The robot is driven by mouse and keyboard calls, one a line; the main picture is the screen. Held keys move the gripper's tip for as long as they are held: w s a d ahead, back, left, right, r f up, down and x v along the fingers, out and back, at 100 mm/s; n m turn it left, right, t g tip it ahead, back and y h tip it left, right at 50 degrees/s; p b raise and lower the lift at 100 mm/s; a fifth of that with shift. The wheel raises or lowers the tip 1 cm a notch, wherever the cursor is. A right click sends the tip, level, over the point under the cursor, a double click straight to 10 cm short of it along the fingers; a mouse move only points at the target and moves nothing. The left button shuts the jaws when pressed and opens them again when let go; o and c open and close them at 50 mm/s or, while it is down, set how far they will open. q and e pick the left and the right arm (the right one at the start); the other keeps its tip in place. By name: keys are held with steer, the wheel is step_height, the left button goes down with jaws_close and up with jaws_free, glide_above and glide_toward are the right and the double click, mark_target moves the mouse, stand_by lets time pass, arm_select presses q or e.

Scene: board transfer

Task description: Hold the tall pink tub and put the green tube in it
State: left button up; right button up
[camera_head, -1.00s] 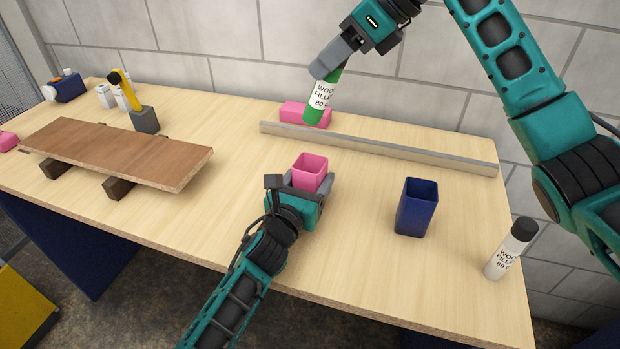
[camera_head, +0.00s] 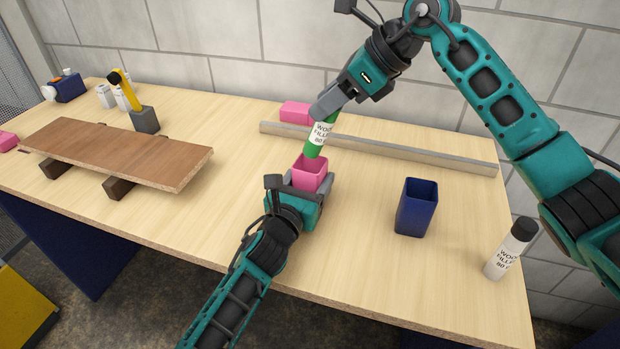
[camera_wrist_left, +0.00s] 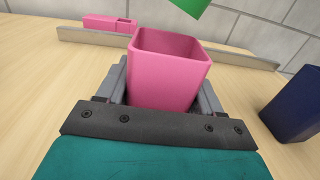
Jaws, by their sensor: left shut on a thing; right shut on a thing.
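The tall pink tub (camera_head: 309,172) stands upright on the table with its open top up. My left gripper (camera_head: 308,185) is shut on it from the near side. In the left wrist view the tub (camera_wrist_left: 168,75) sits between the two fingers, and its inside looks empty where it shows. My right gripper (camera_head: 328,104) is shut on the upper end of the green tube (camera_head: 318,138), which has a white label. The tube is slightly tilted, with its lower green end just over the tub's opening. In the left wrist view the tube's green end (camera_wrist_left: 190,5) shows above the tub's rim.
A grey rail (camera_head: 400,153) runs behind the tub, with a low pink box (camera_head: 294,112) beyond it. A dark blue tub (camera_head: 416,208) and a white tube with black cap (camera_head: 510,250) stand right. A brown board (camera_head: 115,153) rests on blocks at left.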

mark_target(329, 122)
steer(key=shift+f, duration=2.1)
steer(key=o, duration=1.2)
steer(key=shift+d, duration=0.1)
steer(key=v, duration=1.2)
arm_select(q)
steer(key=o, duration=1.1)
